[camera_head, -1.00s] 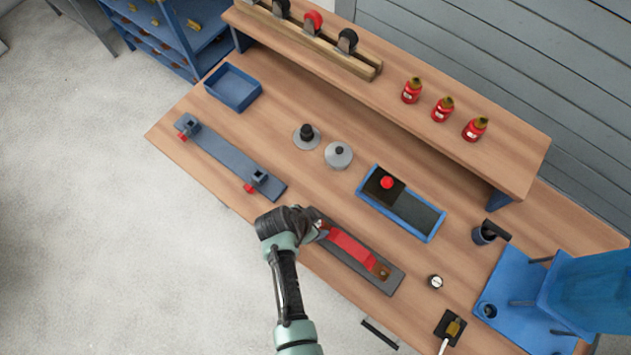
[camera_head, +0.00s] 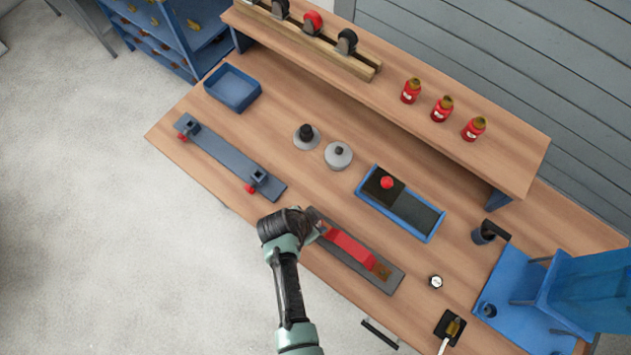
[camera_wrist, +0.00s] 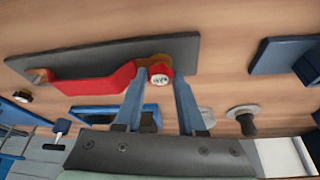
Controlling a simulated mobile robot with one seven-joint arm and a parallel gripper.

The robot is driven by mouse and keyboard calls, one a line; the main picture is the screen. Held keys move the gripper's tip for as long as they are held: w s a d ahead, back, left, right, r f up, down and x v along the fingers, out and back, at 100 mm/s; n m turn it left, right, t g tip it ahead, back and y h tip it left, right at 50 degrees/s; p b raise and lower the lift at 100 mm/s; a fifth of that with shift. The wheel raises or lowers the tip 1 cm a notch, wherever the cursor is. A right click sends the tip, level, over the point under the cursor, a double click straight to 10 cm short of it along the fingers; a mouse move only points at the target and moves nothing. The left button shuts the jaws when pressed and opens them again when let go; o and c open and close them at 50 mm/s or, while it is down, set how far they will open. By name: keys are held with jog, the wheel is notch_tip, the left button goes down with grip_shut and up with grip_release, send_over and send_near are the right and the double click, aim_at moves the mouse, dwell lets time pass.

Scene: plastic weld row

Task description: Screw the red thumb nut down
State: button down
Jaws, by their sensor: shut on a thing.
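A red bar (camera_head: 350,248) lies along a long dark grey plate (camera_head: 393,284) near the bench's front edge. The bar also shows in the wrist view (camera_wrist: 98,88), above the plate (camera_wrist: 110,55). The red thumb nut (camera_wrist: 159,74), with a pale marked face, sits at one end of the bar by a brass-coloured piece (camera_wrist: 156,60). My gripper (camera_wrist: 160,82) is shut on the nut, one blue finger on each side. In the head view my wrist hides the nut. Whether the nut is seated cannot be told.
A blue tray with a black block and red knob (camera_head: 387,182) stands behind the plate. Two grey discs (camera_head: 338,156) stand farther back. A blue rail with red knobs (camera_head: 225,160) lies left. A small round part (camera_head: 436,282) is at right.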

jog(key=shift+w+f+m+b, duration=0.1)
jog(key=shift+f+m+b, duration=0.1)
jog(key=shift+m+b, duration=0.55)
jog(key=m+g+h+b, duration=0.1)
jog(key=m, duration=0.2)
jog(key=shift+w, duration=0.1)
jog(key=m+g+b, duration=0.1)
jog(key=m+b, duration=0.1)
jog(key=m, duration=0.1)
jog(key=m+g+b, duration=0.1)
jog(key=m+b, duration=0.1)
jog(key=m, duration=0.1)
jog(key=shift+w+g, duration=0.1)
jog(key=shift+g, duration=0.3)
jog(key=c, duration=0.8)
grip_release()
jog(key=shift+d+r+p, duration=0.1)
jog(key=shift+r+p, duration=0.05)
jog(key=shift+p, duration=0.2)
jog(key=o, duration=0.8)
jog(key=shift+r, duration=0.15)
jog(key=shift+r+p, duration=3.2)
jog(key=shift+r, duration=0.2)
